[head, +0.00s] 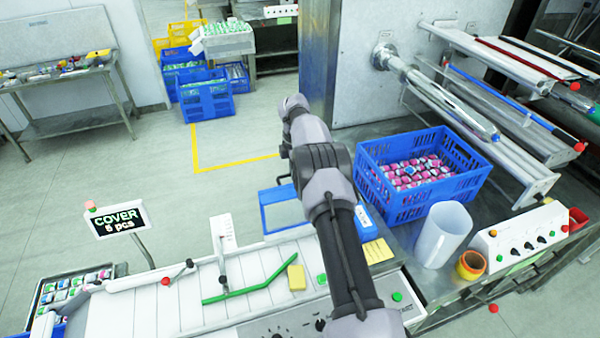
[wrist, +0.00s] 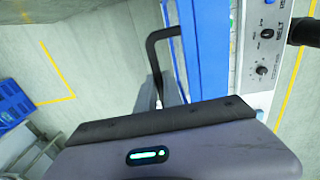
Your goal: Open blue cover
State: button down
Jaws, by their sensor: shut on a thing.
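The blue cover (head: 266,212) is a blue frame around a pale panel, at the far side of the conveyor machine in the head view. In the wrist view a blue panel (wrist: 208,50), which looks like the cover, runs from the top edge down behind my gripper. A black bent handle (wrist: 152,62) comes off its left side and runs down to my gripper (wrist: 158,104). My gripper is shut on this handle; the fingertips are mostly hidden behind the gripper body. In the head view my arm hides part of the area right of the cover. I cannot tell the cover's exact angle.
A blue crate (head: 375,187) of small pink and white items stands right of my arm, with a white cylinder (head: 440,235) in front. A green guide bar (head: 240,290) and yellow block (head: 297,277) are on the conveyor. A "COVER 6 pcs" sign (head: 117,219) stands left.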

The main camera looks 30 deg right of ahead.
jog(key=shift+w+d+f, duration=0.1)
jog(key=shift+w+f, duration=0.15)
jog(key=shift+w, duration=0.2)
jog(key=c, duration=1.5)
grip_release()
jog(key=shift+w+d, duration=0.1)
jog(key=shift+w, duration=0.05)
jog(key=shift+r, duration=0.15)
jog(key=r+p, duration=0.1)
jog(key=r, duration=0.4)
jog(key=r+p, duration=0.1)
jog(key=r, duration=0.5)
jog(key=s+r+p, duration=0.1)
jog(key=r+p, duration=0.1)
jog(key=r, duration=0.4)
jog(key=shift+s+r, duration=0.1)
